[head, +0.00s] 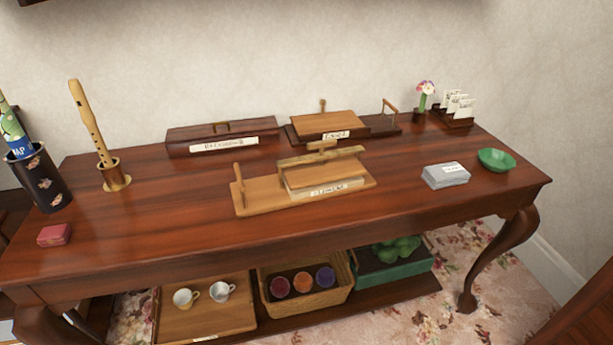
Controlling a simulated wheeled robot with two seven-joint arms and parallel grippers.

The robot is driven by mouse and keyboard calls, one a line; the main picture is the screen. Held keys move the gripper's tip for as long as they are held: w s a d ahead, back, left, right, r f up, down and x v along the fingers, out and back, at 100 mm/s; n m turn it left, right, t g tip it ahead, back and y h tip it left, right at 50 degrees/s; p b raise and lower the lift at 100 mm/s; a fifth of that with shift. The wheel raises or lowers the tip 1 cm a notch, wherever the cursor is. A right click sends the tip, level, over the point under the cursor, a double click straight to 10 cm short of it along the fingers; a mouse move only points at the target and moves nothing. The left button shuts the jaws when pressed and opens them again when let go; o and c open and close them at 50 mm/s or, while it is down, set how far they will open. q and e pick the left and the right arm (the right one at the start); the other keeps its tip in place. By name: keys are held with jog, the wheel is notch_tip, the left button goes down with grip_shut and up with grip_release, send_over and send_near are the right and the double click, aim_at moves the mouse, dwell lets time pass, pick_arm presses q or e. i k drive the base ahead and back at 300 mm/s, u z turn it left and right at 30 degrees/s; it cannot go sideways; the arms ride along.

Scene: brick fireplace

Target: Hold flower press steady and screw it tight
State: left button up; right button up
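The flower press (323,170) stands near the middle of the dark wooden table, on a light wooden base board (265,196). Its label (329,190) seems to read "FLOWERS". A wooden crossbar with a small knob or handle (322,146) lies across its top. An upright wooden peg (239,186) stands at the left end of the board. How tight the screw is cannot be told. Neither of my grippers shows in the head view.
A second press-like device (327,122) and a long labelled box (222,137) stand behind. A recorder on a stand (90,122), red box (54,235), grey stack (445,175) and green bowl (496,160) flank the press. The table's front (300,222) is clear.

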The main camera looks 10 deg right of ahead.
aim_at(321, 144)
jog(key=k, duration=0.25)
jog(key=z, duration=0.7)
jog(key=i, duration=1.05)
jog(key=u, duration=0.7)
jog(key=k, duration=0.35)
jog(key=i, duration=0.5)
